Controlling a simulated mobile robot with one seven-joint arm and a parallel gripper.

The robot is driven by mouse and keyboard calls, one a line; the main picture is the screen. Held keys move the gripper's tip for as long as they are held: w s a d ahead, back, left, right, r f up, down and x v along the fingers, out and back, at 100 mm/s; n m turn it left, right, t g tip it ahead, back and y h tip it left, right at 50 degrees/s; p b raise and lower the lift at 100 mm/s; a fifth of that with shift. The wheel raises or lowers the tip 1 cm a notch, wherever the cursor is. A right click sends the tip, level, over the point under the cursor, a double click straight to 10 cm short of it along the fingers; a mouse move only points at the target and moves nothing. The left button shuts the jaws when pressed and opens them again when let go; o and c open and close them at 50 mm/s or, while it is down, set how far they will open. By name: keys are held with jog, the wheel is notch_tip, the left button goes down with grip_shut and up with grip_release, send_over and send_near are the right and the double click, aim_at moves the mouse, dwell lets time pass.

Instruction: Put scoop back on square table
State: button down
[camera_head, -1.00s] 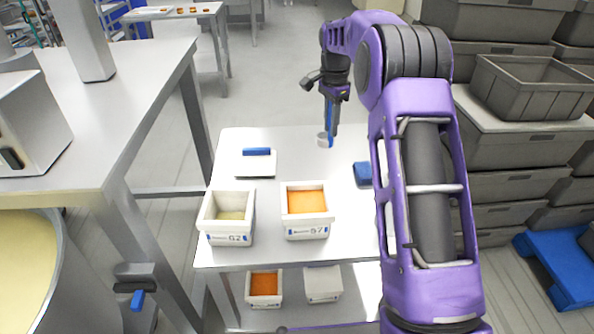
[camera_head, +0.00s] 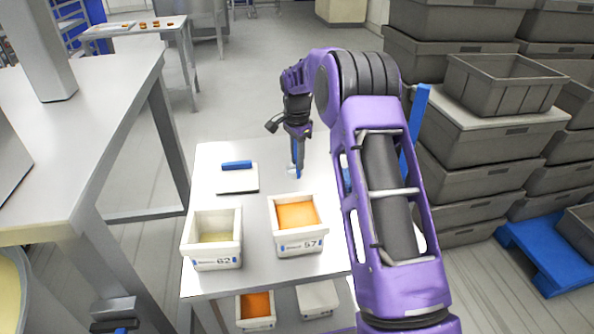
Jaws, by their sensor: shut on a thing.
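My gripper (camera_head: 298,148) points down over the back part of the square white-topped table (camera_head: 238,207). It is shut on the scoop (camera_head: 298,172), which shows as a narrow blue handle with a small pale cup at its lower end. The scoop hangs roughly upright. I cannot tell whether its lower end touches the tabletop. The fingers hide part of the handle.
Bin 62 (camera_head: 213,258) with pale contents and bin 57 (camera_head: 299,243) with orange contents stand at the table's front. A white board or box with a blue bar (camera_head: 237,165) lies left of the scoop. Grey crates (camera_head: 502,85) are stacked at right. My arm hides the table's right side.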

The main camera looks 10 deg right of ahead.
aim_at(297, 173)
jog(key=shift+f, duration=1.9)
jog(key=shift+f, duration=0.2)
jog(key=c, duration=0.7)
grip_release()
jog(key=shift+r, duration=0.1)
notch_tip(297, 173, up, 12)
jog(key=shift+a+r+p, duration=0.1)
jog(key=shift+p, duration=0.3)
